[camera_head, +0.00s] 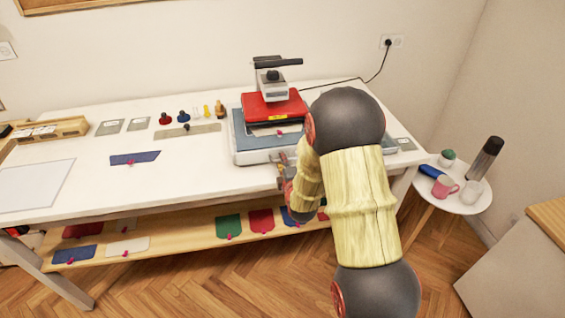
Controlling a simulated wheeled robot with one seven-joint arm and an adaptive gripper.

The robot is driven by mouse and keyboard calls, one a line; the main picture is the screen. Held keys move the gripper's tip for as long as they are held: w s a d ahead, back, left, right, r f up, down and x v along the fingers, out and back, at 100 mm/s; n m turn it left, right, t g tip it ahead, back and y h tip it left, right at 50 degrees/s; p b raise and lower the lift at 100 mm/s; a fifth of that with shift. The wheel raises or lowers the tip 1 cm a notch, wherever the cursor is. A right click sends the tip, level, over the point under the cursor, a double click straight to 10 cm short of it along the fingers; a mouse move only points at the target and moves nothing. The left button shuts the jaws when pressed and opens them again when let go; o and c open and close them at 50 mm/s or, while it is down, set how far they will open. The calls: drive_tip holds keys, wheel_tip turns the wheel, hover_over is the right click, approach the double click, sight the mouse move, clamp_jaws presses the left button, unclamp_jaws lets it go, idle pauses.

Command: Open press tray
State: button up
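The heat press (273,104) stands on the white table against the wall, with a red upper plate and a black lever on top. Its light grey tray (243,158) lies under and in front of the red plate and bears a blue-grey surface. A small pink piece shows on that surface near the front of the red plate. My gripper (283,168) is at the front edge of the tray, right of its middle. It is small in view and partly hidden by my arm, so I cannot tell its opening or whether it touches the tray.
A blue cloth piece (134,158) lies on the table left of the press. A shelf (190,240) below holds coloured pieces.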

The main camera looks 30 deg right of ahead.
drive_tip(key=shift+w+d, duration=0.1)
drive_tip(key=shift+w, duration=0.1)
drive_tip(key=shift+c, duration=0.6)
clamp_jaws()
drive_tip(key=shift+s+f, duration=0.1)
drive_tip(key=shift+f, duration=0.05)
